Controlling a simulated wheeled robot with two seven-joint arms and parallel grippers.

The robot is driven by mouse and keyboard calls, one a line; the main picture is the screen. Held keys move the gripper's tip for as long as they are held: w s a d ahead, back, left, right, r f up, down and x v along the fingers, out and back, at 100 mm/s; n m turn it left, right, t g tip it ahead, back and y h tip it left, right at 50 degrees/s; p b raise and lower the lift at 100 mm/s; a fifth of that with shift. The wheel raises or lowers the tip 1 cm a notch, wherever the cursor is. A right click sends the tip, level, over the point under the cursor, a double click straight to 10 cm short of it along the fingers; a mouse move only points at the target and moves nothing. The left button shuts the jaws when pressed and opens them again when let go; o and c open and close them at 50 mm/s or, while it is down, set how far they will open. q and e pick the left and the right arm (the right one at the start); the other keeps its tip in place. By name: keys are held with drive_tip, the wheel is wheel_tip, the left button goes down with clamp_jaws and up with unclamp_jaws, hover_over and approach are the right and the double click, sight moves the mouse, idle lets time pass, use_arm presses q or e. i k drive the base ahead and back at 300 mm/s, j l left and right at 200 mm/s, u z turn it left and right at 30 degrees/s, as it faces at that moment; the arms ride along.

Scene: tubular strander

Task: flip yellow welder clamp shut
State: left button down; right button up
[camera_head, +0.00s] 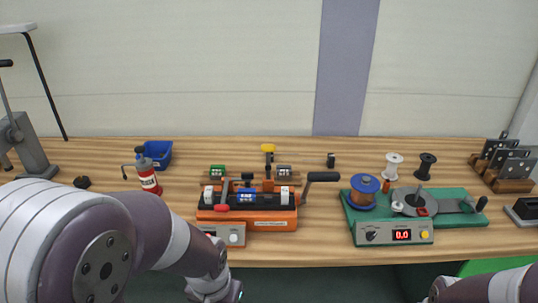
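The welder is an orange bench machine (262,224) near the middle of the table, with a grey front panel at its lower left. A yellow knob (268,148) stands on a dark upright stem at the back of the welder. It looks like the yellow clamp's handle, and it points up. The jaw under it is too small to make out. A red-tipped lever (223,190) and a black crank handle (322,177) are also on the welder. My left arm crosses the lower left, below and left of the welder. Its gripper fingers are below the frame. My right arm shows only at the lower right corner, fingers out of view.
A green winding machine (414,217) with a copper spool and red display stands to the right. Small spools are at the back, dark plates in wooden racks (514,185) at the far right.

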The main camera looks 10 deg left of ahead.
sight(267, 148)
drive_tip(key=i+j+u, duration=0.5)
drive_tip(key=i+u, duration=0.25)
